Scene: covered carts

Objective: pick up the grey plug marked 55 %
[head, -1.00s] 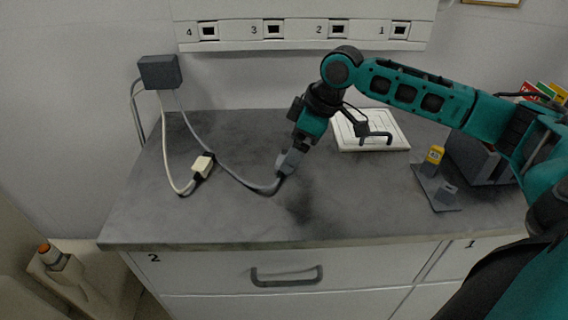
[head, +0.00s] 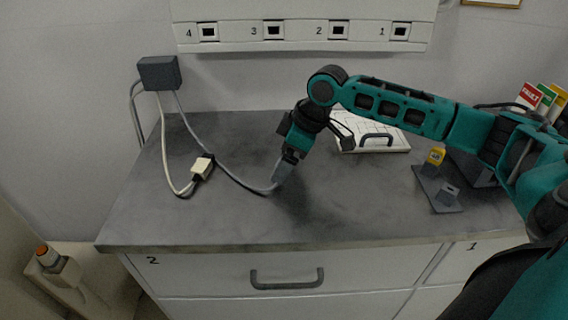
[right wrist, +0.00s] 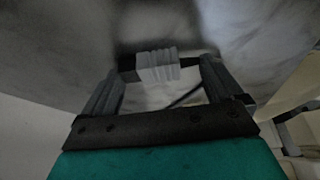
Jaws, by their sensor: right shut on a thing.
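The grey plug (head: 281,172) sits at the end of the grey cable on the grey cart top, left of the middle in the head view. My right gripper (head: 286,164) reaches down over it and is shut on it. In the right wrist view a pale ribbed block, the plug (right wrist: 158,66), sits between the fingertips of my right gripper (right wrist: 160,72). No 55 % mark can be read. I cannot tell whether the plug touches the cart top. My left gripper is not in view.
A white plug (head: 202,168) on a pale cable lies to the left. Both cables run from a dark box (head: 159,73) on the wall. A white panel with a handle (head: 376,140), and a grey stand (head: 437,190) with a yellow piece, are to the right. The front middle top is clear.

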